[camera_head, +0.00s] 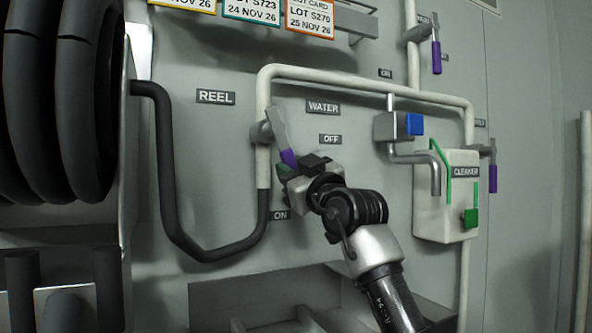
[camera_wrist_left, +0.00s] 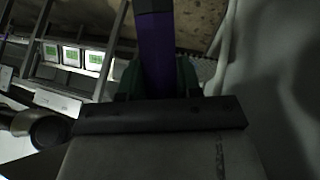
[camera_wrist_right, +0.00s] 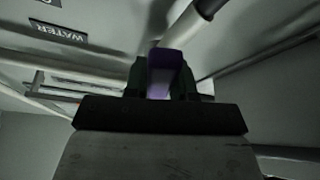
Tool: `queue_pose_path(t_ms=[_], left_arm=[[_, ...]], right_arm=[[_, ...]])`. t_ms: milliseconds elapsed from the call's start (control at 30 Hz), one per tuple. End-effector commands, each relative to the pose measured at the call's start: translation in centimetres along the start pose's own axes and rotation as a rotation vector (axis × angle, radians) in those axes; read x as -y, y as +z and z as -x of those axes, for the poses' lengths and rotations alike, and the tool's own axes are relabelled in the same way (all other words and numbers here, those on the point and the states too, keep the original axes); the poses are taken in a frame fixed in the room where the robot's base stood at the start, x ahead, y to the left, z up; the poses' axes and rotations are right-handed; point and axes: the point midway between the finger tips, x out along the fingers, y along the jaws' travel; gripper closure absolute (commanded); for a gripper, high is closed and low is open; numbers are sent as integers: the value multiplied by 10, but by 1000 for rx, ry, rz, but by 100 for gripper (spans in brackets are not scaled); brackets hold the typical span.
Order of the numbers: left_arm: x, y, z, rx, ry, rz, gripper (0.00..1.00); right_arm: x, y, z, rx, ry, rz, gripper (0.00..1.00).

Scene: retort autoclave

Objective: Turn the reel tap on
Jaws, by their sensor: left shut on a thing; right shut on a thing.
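The reel tap has a grey metal lever (camera_head: 280,130) with a purple grip (camera_head: 288,158) on the wall pipe. The lever slants down and right from its pivot, between the OFF label (camera_head: 330,139) and the ON label (camera_head: 280,215). My right gripper (camera_head: 292,170) is shut on the lever's purple grip, which also shows between its fingers in the right wrist view (camera_wrist_right: 163,72). My left gripper (camera_wrist_left: 158,78) is outside the head view. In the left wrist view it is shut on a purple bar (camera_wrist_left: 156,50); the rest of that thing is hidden.
A black hose (camera_head: 170,190) loops from the reel (camera_head: 85,100) to the tap pipe (camera_head: 263,170). Right of the tap are a blue-ended fitting (camera_head: 413,124), a cleaner box (camera_head: 430,212) and other purple-handled levers (camera_head: 436,57) (camera_head: 493,172). A recess (camera_head: 215,300) opens below.

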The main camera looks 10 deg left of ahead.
Motion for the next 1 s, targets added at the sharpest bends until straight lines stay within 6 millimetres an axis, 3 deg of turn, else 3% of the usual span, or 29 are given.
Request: queue_pose_path(t_ms=[367,400,533,1000], left_arm=[[0,0,0,-1,0,-1,100],[0,0,0,-1,0,-1,100],[0,0,0,-1,0,-1,100],[0,0,0,-1,0,-1,100]], right_arm=[[1,2,0,5,0,-3,100],[1,2,0,5,0,-3,70],[0,1,0,4,1,-3,50],[0,1,10,1,0,-6,49]])
